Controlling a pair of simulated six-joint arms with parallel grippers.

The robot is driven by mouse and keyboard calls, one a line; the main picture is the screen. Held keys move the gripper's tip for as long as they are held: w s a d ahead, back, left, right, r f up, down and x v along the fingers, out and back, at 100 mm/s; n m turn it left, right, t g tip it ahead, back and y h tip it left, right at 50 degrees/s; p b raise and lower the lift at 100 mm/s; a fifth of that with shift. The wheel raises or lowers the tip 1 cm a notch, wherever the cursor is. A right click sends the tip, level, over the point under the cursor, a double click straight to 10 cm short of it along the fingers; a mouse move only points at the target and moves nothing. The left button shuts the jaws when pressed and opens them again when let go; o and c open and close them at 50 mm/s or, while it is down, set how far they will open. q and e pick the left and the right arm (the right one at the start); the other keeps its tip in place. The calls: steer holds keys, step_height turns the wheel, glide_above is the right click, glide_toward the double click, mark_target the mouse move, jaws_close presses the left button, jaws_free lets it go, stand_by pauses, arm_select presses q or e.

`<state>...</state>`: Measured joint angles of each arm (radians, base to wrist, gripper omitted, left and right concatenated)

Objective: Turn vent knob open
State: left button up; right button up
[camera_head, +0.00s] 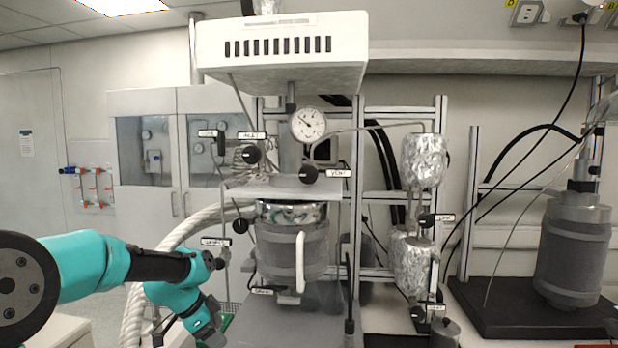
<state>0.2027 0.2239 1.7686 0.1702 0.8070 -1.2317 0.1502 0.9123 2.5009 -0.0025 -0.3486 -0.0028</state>
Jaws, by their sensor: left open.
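The vent knob (308,174) is a round black knob on the pipework in front of the reactor, below the pressure gauge. A small white tag, apparently reading VENT (338,173), sits just right of it. My left arm is teal and black and comes in from the left. My left gripper (212,325) is low at the reactor's left, well below and left of the vent knob, and touches nothing that I can make out. It is open, with its fingers small and partly hidden. My right gripper is not in view.
The grey reactor vessel (292,250) stands in the middle under a white housing (282,50). Other black knobs, such as one at upper left (252,154), sit close by. Foil-wrapped cylinders (424,160) and another grey vessel (572,250) stand to the right. A thick hose (165,250) curves at left.

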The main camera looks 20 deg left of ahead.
arm_select(q)
steer(key=d+r+m+t+y, duration=0.1)
steer(key=d+r+m+y, duration=0.25)
steer(key=r, duration=0.35)
steer(key=d+r+m+t+y, duration=0.2)
steer(key=r+m, duration=0.3)
steer(key=r, duration=0.2)
steer(key=d+r+m+t+y, duration=0.1)
steer(key=d+r+m+y, duration=0.25)
steer(key=r, duration=0.35)
steer(key=m+t+h, duration=0.2)
steer(key=m+t, duration=0.7)
steer(key=m, duration=0.1)
glide_toward(308, 176)
steer(key=s, duration=0.2)
steer(key=s+d, duration=0.1)
steer(key=s, duration=0.2)
steer(key=shift+f, duration=0.25)
steer(key=shift+w, duration=0.1)
steer(key=w+a, duration=0.1)
steer(key=w, duration=0.4)
steer(key=w+a, duration=0.1)
steer(key=w, duration=1.1)
steer(key=shift+w+a, duration=0.1)
steer(key=shift+a, duration=0.3)
